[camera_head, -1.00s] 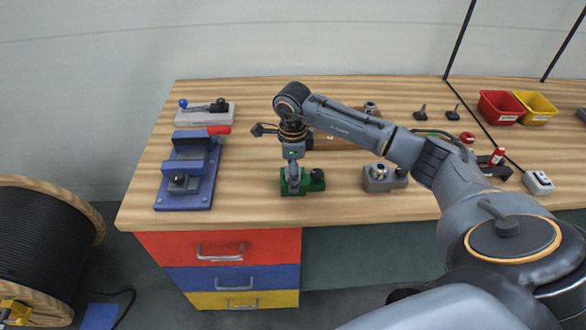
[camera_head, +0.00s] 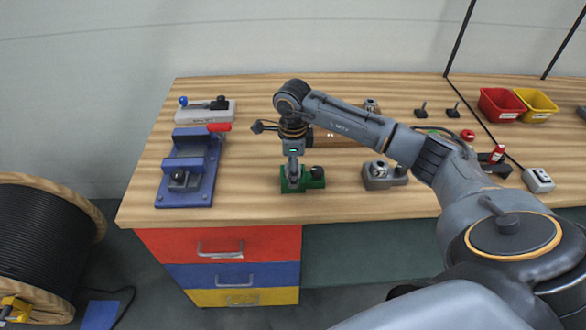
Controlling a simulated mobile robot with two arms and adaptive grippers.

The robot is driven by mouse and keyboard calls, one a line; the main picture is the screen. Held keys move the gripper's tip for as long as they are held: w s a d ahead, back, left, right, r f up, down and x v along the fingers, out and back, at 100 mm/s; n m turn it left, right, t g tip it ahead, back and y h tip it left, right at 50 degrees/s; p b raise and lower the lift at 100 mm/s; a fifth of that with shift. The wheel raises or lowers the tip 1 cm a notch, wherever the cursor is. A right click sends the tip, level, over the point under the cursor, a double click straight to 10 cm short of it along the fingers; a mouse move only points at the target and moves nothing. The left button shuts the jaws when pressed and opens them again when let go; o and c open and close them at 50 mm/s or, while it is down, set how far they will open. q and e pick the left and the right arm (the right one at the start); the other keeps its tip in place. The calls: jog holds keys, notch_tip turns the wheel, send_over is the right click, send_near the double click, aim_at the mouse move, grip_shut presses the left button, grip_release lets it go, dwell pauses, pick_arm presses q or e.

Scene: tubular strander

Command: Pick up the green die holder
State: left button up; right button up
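The green die holder (camera_head: 313,181) is a small green block with a dark round knob on its right part. It sits on the wooden bench near the front edge. My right arm comes in from the right. Its gripper (camera_head: 293,182) points straight down at the left part of the holder. The fingers look narrow and drawn together, with their tips at the holder, and seem shut on it. They hide part of it. No clear gap shows under the holder. My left gripper is not in view.
A blue vise-like fixture (camera_head: 186,185) with a red handle is on the left. A wooden block (camera_head: 330,138) lies behind my wrist. Bare bench lies between fixture and holder.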

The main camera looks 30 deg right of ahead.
jog(key=shift+w+r+p, duration=0.15)
jog(key=shift+r+p, duration=0.35)
jog(key=shift+r, duration=0.25)
jog(key=shift+r+p, duration=2.4)
jog(key=shift+r, duration=1.95)
